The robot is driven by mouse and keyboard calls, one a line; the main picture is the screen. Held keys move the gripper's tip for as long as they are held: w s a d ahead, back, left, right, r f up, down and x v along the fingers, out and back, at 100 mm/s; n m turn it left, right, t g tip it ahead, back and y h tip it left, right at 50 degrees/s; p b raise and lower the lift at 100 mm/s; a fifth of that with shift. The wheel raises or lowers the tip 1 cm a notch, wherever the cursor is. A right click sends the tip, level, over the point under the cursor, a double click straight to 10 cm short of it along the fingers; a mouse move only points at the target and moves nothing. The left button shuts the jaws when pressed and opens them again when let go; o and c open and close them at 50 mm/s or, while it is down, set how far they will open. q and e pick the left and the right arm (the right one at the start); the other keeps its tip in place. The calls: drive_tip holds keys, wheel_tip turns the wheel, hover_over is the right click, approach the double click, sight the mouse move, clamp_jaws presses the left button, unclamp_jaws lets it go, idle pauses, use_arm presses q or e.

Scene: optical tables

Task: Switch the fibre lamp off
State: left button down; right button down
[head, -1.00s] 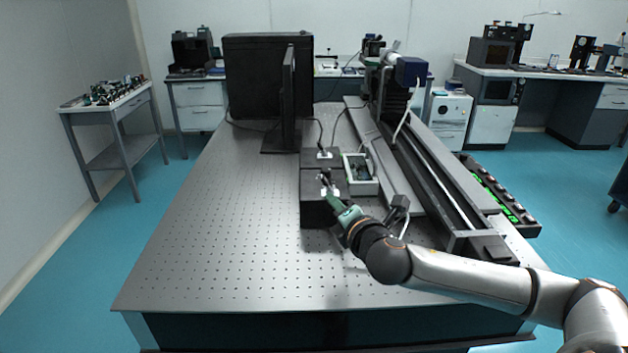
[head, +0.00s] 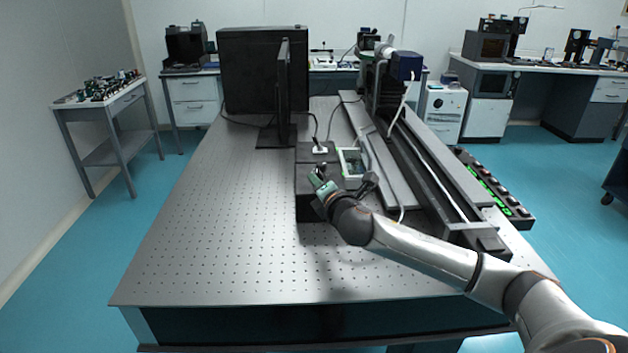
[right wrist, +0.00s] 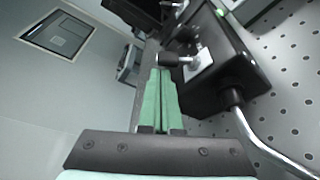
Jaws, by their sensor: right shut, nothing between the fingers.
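A low black box (head: 306,205), which appears to be the fibre lamp, stands on the perforated optical table (head: 220,235). In the right wrist view its dark body (right wrist: 225,70) carries a pale plate (right wrist: 199,64) with a small black-tipped lever (right wrist: 176,60). My right gripper (head: 320,176) is over the box top and hides its plate in the head view. Its green fingers (right wrist: 164,76) are shut and empty, with their tips close to the lever; I cannot tell whether they touch. The switch position is unclear. My left gripper is out of view.
A second black box (head: 318,156) with a white plate stands just behind. A small pale-framed box (head: 352,163) and a long rail (head: 432,175) lie to the right. The table's left and front are clear.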

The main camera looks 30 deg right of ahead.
drive_tip(key=shift+w+d+f, duration=0.1)
drive_tip(key=shift+w+f, duration=0.05)
drive_tip(key=shift+w, duration=0.4)
